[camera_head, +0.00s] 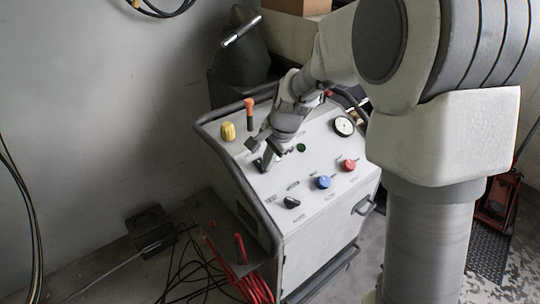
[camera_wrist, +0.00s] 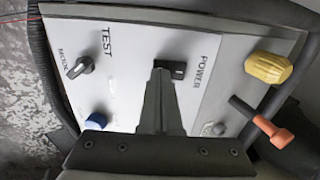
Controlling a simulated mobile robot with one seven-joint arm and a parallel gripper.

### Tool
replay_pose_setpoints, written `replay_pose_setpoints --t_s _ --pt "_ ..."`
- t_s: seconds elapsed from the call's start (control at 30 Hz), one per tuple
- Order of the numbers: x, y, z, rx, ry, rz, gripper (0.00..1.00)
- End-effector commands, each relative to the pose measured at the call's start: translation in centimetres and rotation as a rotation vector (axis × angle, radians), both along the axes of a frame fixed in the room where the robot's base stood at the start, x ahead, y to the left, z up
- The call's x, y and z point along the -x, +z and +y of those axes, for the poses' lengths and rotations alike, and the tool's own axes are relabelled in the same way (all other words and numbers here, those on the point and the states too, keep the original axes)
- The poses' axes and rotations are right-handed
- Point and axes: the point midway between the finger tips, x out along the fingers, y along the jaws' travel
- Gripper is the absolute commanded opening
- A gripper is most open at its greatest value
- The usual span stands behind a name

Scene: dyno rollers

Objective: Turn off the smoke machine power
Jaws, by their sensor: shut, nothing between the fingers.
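The smoke machine (camera_head: 322,222) is a grey-white wheeled cabinet with a sloped control panel. In the wrist view, a small black switch (camera_wrist: 178,69) sits beside the word POWER. My gripper (camera_wrist: 160,75) is shut and empty, with its fingertips at the switch and overlapping part of it. I cannot tell whether they touch it or which way the switch is set. In the head view my gripper (camera_head: 264,162) is low over the upper left of the panel and hides the switch.
The panel also bears a yellow knob (camera_head: 228,131), an orange-tipped lever (camera_head: 249,112), a blue knob (camera_head: 323,182), a red knob (camera_head: 348,165), a black selector (camera_head: 291,202), a green button (camera_head: 301,147) and a gauge (camera_head: 344,126). Red and black cables (camera_head: 250,280) lie on the floor.

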Motion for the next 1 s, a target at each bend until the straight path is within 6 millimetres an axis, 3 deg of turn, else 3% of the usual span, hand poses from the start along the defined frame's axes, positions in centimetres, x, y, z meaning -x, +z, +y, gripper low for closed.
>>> replay_pose_setpoints --t_s 1.0 --pt "0.3 -1.9 -0.1 -0.06 0.0 -0.082 0.0"
